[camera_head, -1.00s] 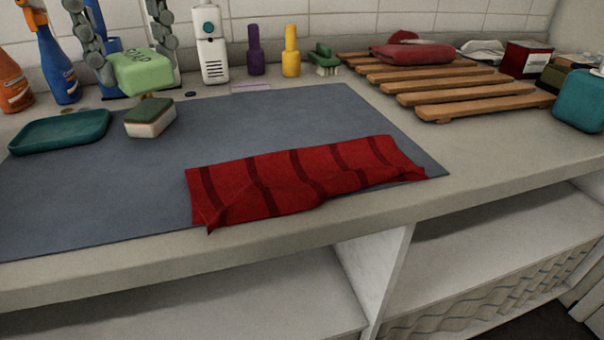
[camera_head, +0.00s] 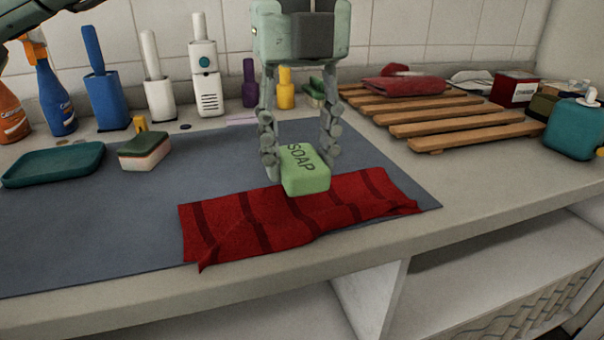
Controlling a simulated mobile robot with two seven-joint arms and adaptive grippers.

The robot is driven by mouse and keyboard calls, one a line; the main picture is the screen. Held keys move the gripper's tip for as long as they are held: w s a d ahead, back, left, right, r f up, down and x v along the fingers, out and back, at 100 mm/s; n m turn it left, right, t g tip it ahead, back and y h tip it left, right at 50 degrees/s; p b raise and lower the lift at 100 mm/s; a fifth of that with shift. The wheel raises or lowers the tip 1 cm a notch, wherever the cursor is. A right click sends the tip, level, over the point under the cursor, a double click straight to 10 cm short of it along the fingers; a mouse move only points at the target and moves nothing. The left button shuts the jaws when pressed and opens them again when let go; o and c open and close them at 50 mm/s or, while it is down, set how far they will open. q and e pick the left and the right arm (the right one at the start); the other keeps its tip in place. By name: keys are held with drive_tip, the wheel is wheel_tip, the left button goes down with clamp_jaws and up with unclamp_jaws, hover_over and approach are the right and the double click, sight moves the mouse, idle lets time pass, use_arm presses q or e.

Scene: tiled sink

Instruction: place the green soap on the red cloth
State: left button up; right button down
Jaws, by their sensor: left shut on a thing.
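The green soap (camera_head: 306,178), a block marked SOAP, is between the fingers of my left gripper (camera_head: 300,160), which is shut on it. The soap is over the far middle part of the red cloth (camera_head: 232,225). I cannot tell whether it touches the cloth or is just above it. The cloth is red with dark stripes and lies wrinkled on the grey mat near the counter's front edge. The soap hides a little of the cloth's far edge. My right gripper is not in view.
A teal tray (camera_head: 52,164) and a sponge (camera_head: 145,150) stand at the left. Bottles and brush holders line the tiled wall. A wooden rack (camera_head: 465,128) with a folded red cloth (camera_head: 405,86) is at the back right. The grey mat (camera_head: 110,225) is bare left of the striped cloth.

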sight(301, 156)
use_arm(q)
wheel_tip(301, 156, down, 4)
drive_tip(key=shift+r, duration=0.25)
drive_tip(key=shift+w+d+f, duration=0.1)
drive_tip(key=shift+f, duration=0.25)
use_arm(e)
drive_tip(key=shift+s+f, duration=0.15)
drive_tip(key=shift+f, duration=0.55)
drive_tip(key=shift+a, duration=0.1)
use_arm(q)
drive_tip(key=shift+f, duration=0.3)
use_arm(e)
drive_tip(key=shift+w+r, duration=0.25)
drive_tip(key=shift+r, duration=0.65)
use_arm(q)
drive_tip(key=shift+f+b, duration=0.25)
drive_tip(key=shift+b, duration=0.25)
drive_tip(key=o, duration=1.2)
drive_tip(key=shift+o, duration=0.3)
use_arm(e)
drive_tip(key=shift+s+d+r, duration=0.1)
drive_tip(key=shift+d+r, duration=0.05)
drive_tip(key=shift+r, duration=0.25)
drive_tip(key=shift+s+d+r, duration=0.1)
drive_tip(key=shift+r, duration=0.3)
